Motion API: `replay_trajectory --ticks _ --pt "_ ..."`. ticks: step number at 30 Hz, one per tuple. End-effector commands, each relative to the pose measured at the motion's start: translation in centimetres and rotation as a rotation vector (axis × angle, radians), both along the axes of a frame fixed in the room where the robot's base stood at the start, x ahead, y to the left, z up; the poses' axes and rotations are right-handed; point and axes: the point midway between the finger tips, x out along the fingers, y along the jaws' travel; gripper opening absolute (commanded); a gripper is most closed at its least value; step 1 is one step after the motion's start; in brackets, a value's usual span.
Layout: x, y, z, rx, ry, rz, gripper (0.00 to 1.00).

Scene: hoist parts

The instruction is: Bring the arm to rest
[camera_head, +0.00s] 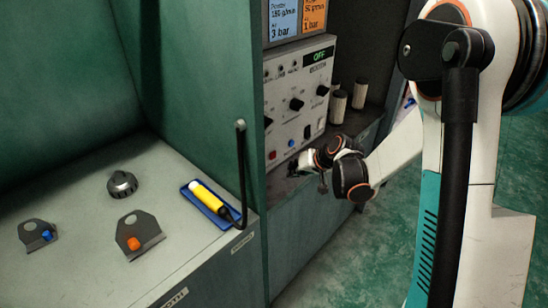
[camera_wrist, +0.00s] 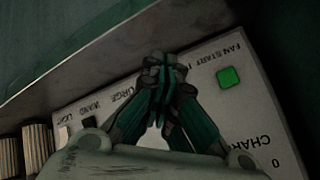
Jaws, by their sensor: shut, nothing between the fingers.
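My gripper (camera_wrist: 163,75) is shut and empty in the wrist view, in front of the white control panel with printed labels and a lit green button (camera_wrist: 229,77). In the head view my arm reaches in from the right, and its wrist is low beside the control panel (camera_head: 286,85). My fingertips are hard to make out there. The gap between fingers and panel cannot be judged.
A green partition separates the panel from a bench (camera_head: 85,190) at left. On it are a blue tray (camera_head: 190,188) with a yellow-and-white tool (camera_head: 206,197), a dark knob-like part (camera_head: 122,184) and two grey brackets (camera_head: 139,235). Two pale cylinders (camera_head: 338,107) stand behind my wrist.

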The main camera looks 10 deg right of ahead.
Motion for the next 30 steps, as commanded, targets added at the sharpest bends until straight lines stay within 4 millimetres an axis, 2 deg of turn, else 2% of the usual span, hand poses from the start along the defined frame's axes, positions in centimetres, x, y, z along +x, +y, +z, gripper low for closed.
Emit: replay_trajectory --ticks 17,20,25,30 --pt "0.0 0.0 0.0 0.0 0.0 0.0 0.0" --pt "-0.3 0.1 0.6 -0.004 0.001 0.0 0.0" --pt "-2.3 0.5 3.6 -0.04 0.011 -0.001 0.0" --pt "-5.8 1.1 7.5 -0.095 0.025 -0.004 0.0"
